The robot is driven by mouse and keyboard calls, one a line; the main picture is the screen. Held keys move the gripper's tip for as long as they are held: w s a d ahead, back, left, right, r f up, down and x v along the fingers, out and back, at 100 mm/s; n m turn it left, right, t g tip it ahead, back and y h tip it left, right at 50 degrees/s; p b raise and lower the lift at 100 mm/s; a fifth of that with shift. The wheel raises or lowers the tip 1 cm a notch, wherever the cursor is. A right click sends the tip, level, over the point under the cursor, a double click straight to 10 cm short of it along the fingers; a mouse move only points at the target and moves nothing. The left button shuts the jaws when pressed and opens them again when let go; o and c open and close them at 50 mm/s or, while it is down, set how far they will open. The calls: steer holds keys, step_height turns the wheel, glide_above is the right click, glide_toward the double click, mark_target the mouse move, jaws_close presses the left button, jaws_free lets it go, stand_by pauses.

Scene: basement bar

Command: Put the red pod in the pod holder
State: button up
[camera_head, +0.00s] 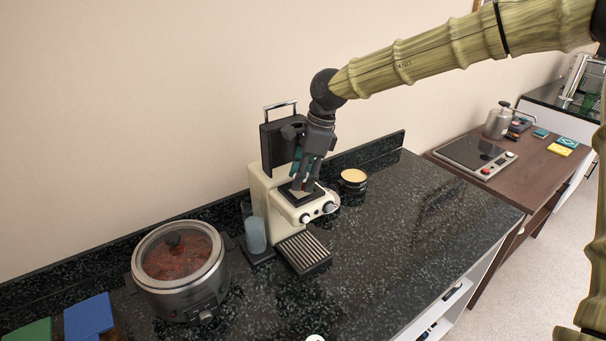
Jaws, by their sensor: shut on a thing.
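The cream coffee machine (263,189) stands on the dark counter with its black lid (277,146) raised. The pod holder is the dark recessed area (313,196) on top of the machine's front. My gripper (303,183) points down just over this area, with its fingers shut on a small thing. A bit of red shows at the fingertips, which fits the red pod (294,186), but most of it is hidden by the fingers. I cannot tell whether the pod touches the holder.
A slow cooker (184,297) with a glass lid stands at the left, and a bluish cup (255,235) stands beside the machine. A short round black tin (353,188) with a tan top is to the right.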

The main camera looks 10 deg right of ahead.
steer(key=shift+f, duration=0.5)
steer(key=o, duration=0.7)
steer(key=shift+r, duration=0.15)
steer(key=shift+r, duration=0.6)
steer(key=b+v, duration=0.3)
steer(key=v, duration=0.8)
steer(key=shift+r, duration=0.35)
steer(key=shift+d, duration=0.1)
